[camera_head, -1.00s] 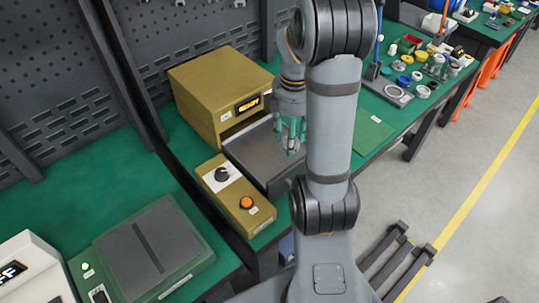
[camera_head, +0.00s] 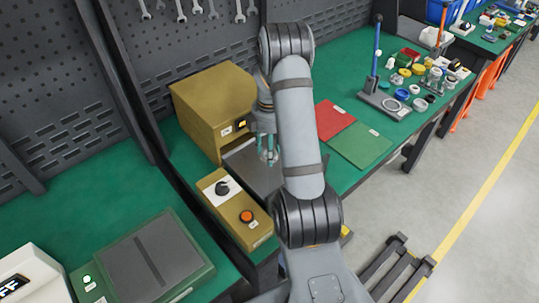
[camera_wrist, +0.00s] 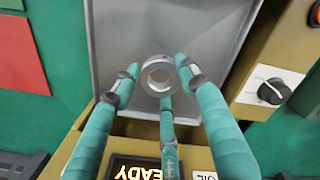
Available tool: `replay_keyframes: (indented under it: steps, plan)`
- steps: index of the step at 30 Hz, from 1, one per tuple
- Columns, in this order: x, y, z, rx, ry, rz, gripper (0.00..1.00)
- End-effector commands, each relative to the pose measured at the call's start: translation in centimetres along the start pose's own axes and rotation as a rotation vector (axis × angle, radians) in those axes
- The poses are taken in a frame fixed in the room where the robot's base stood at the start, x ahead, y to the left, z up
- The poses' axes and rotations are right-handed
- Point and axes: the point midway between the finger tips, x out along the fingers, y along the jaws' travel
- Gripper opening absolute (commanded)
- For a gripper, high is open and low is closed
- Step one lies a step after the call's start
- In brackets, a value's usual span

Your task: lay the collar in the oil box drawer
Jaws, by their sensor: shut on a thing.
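The collar, a small silver metal ring (camera_wrist: 159,75), is held between the fingertips of my gripper (camera_wrist: 158,80) in the wrist view, above the grey drawer. My gripper (camera_head: 267,156) has teal fingers with grey joints. In the head view it hangs over the drawer, and I cannot make out the collar there. The oil box (camera_head: 210,100) is tan-yellow, and its flat grey drawer (camera_head: 240,163) is pulled out at the front. The drawer also shows in the wrist view (camera_wrist: 115,50) as a bare grey tray with a raised rim. The exact height of the collar above it is unclear.
A yellow control box with a black knob (camera_head: 222,188) and an orange button (camera_head: 246,216) stands beside the drawer. A red mat (camera_head: 333,120) and a green mat (camera_head: 362,145) lie to the right. Several small parts and a stand (camera_head: 383,105) are farther right.

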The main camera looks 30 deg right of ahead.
Motion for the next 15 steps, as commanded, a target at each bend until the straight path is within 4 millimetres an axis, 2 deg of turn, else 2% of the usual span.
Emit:
replay_keyframes:
  steps: [3, 6, 15]
  plan:
    - [1.8, -0.2, 0.1, 0.001, 0.000, -0.006, 0.00]
    - [2.8, -0.1, 0.1, 0.002, 0.000, -0.004, 0.00]
    - [3.1, -0.1, 0.1, 0.001, 0.000, -0.001, 0.00]
